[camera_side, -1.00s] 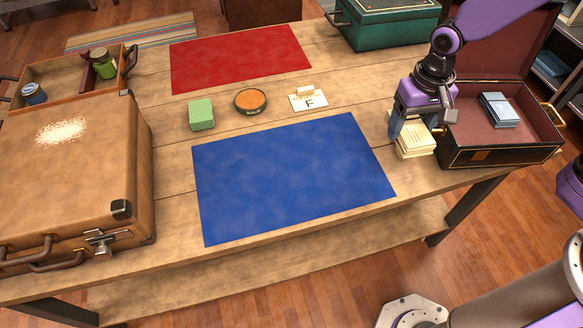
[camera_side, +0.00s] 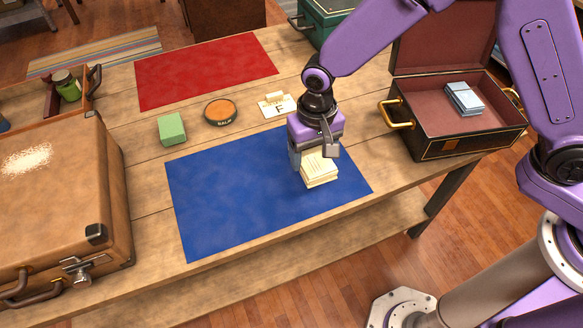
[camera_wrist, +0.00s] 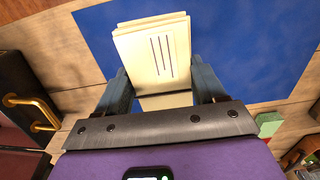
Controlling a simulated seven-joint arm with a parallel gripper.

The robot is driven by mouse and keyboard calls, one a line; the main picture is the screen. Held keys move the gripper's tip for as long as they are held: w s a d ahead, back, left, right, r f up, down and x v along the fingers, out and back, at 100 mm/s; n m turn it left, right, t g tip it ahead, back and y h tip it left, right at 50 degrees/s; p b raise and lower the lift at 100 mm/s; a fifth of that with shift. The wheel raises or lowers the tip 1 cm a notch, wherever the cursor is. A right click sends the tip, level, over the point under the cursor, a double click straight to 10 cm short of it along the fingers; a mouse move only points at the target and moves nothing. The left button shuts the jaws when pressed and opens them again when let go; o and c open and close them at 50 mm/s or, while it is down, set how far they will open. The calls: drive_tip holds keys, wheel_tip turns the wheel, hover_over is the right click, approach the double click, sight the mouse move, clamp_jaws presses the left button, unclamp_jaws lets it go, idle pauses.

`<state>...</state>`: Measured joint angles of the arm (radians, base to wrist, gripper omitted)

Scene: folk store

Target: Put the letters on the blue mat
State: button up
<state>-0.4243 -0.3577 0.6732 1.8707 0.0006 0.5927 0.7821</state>
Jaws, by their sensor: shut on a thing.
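A stack of cream letters (camera_side: 319,172) with dark lines on top is held between the fingers of my gripper (camera_side: 308,165). In the wrist view the letters (camera_wrist: 156,55) show between the two fingers of my gripper (camera_wrist: 160,88). The stack is over the right part of the blue mat (camera_side: 235,200). I cannot tell whether its underside touches the mat. The blue mat also fills much of the wrist view (camera_wrist: 250,50). Another stack, of pale blue envelopes or letters (camera_side: 464,98), lies in the open dark case (camera_side: 430,120) at the right.
A green block (camera_side: 171,129), an orange-topped round tin (camera_side: 221,112) and a card marked F (camera_side: 278,107) lie behind the mat. A red mat (camera_side: 205,70) lies further back. A closed brown suitcase (camera_side: 60,200) stands left. Most of the blue mat is bare.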

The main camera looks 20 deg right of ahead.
hover_over(292, 179)
wheel_tip(292, 179, down, 6)
drive_tip(key=shift+d+r, duration=0.1)
drive_tip(key=shift+f, duration=1.5)
drive_tip(key=shift+f, duration=0.15)
drive_tip(key=o, duration=1.1)
drive_tip(key=shift+c, duration=0.2)
wheel_tip(292, 179, up, 11)
drive_tip(key=shift+r, duration=0.65)
